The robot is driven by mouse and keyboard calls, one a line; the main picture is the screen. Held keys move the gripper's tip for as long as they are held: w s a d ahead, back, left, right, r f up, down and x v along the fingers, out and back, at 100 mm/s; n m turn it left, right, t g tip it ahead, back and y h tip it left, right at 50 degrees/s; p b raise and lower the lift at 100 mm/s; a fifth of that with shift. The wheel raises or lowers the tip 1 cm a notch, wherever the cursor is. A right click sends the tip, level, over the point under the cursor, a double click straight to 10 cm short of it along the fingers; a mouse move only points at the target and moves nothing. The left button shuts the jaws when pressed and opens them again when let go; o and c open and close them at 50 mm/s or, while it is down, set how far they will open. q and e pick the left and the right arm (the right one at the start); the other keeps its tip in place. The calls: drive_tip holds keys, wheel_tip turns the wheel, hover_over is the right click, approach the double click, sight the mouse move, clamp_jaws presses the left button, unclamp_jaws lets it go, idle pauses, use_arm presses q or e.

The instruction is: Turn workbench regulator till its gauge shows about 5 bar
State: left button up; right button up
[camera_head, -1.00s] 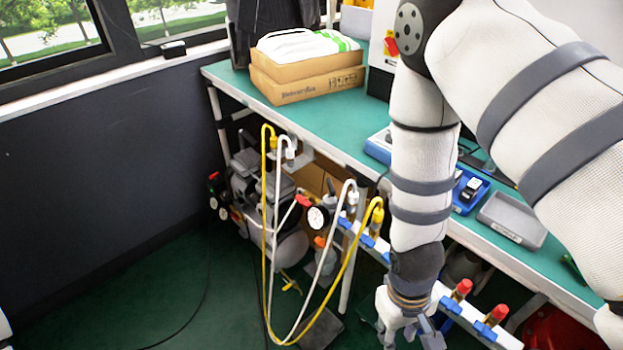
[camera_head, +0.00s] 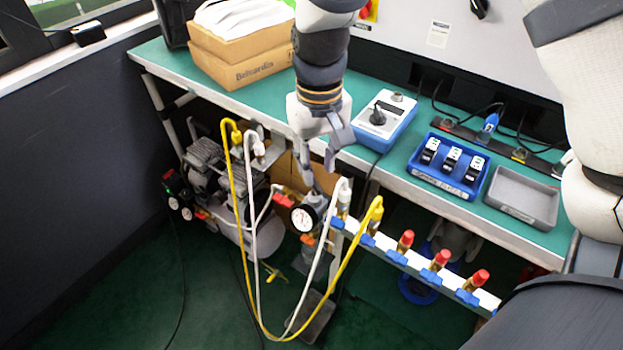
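The workbench regulator (camera_head: 318,201) hangs below the front edge of the bench, left of a white manifold rail. Its round white-faced gauge (camera_head: 303,218) faces me, but the needle is too small to read. My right gripper (camera_head: 317,164) points down just above the regulator, in front of the bench edge. Its fingers look spread, one on each side of the regulator's top. The gripper partly hides the top, and I cannot tell whether the fingers touch it. My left gripper is out of view.
The manifold rail (camera_head: 420,267) carries red-capped fittings. A compressor (camera_head: 215,170) stands under the bench. A blue-and-white device (camera_head: 384,118), a blue tray (camera_head: 447,165) and a grey tray (camera_head: 522,196) sit on the green bench (camera_head: 415,200).

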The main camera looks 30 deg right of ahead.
sight(316, 184)
wheel_tip(316, 184, down, 7)
drive_tip(key=shift+r+b, duration=0.1)
drive_tip(key=shift+b, duration=0.25)
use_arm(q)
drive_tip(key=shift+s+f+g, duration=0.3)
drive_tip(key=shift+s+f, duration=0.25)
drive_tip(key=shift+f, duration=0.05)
use_arm(e)
drive_tip(key=shift+w, duration=0.1)
clamp_jaws()
drive_tip(key=shift+r+m+p, duration=0.3)
drive_tip(key=shift+m+p, duration=0.1)
drive_tip(key=shift+m, duration=0.1)
drive_tip(key=shift+f, duration=0.3)
unclamp_jaws()
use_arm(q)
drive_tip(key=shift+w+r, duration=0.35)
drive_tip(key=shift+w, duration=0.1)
